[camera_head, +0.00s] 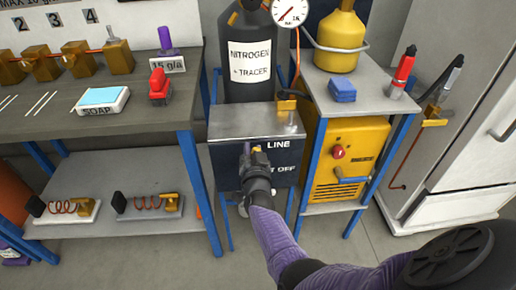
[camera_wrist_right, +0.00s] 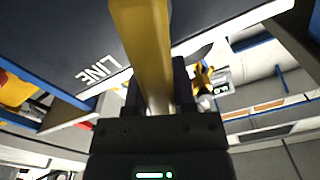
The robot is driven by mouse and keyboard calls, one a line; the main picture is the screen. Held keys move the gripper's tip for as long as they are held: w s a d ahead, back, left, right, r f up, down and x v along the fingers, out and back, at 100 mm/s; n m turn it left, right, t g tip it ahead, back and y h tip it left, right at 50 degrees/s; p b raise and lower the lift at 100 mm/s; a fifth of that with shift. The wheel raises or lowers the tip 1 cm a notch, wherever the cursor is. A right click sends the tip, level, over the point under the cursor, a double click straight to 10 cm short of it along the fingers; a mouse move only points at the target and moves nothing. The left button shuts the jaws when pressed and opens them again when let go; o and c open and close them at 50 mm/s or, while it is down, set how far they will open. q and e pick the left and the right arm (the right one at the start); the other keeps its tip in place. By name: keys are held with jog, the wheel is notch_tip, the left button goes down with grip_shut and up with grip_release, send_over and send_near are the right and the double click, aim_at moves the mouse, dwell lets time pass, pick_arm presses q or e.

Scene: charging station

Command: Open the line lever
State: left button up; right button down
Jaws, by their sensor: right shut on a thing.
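The line panel (camera_head: 228,168) is a dark board marked "LINE" and, partly covered, "...T OFF", below a grey metal shelf top. My right gripper (camera_head: 254,158) is in front of this panel, just left of the lettering. In the right wrist view, a yellow lever (camera_wrist_right: 145,45) runs down between the fingers of my right gripper (camera_wrist_right: 155,100), which is shut on it. The "LINE" lettering shows beside the lever there. In the head view the gripper hides most of the lever. My left gripper is not in view.
A black nitrogen cylinder (camera_head: 250,88) with a gauge (camera_head: 291,12) stands above the panel. A workbench (camera_head: 150,118) is at the left. A yellow machine (camera_head: 350,130) stands in the blue-legged stand at the right, beside a white cabinet (camera_head: 470,130).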

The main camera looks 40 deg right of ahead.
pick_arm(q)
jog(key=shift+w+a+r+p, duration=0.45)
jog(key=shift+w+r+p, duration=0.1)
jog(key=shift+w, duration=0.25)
pick_arm(e)
jog(key=shift+w+a+r+n, duration=0.1)
jog(key=shift+w+a+n, duration=0.2)
jog(key=shift+n, duration=0.5)
jog(key=shift+w+a+n, duration=0.15)
jog(key=shift+a+n, duration=0.3)
jog(key=shift+n, duration=0.35)
jog(key=shift+w+a+r+n, duration=0.1)
jog(key=shift+w+a+n, duration=0.2)
jog(key=shift+n, duration=0.5)
jog(key=shift+s, duration=0.1)
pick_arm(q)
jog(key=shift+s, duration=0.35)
pick_arm(e)
jog(key=shift+c, duration=2.2)
grip_release()
jog(key=shift+a, duration=0.1)
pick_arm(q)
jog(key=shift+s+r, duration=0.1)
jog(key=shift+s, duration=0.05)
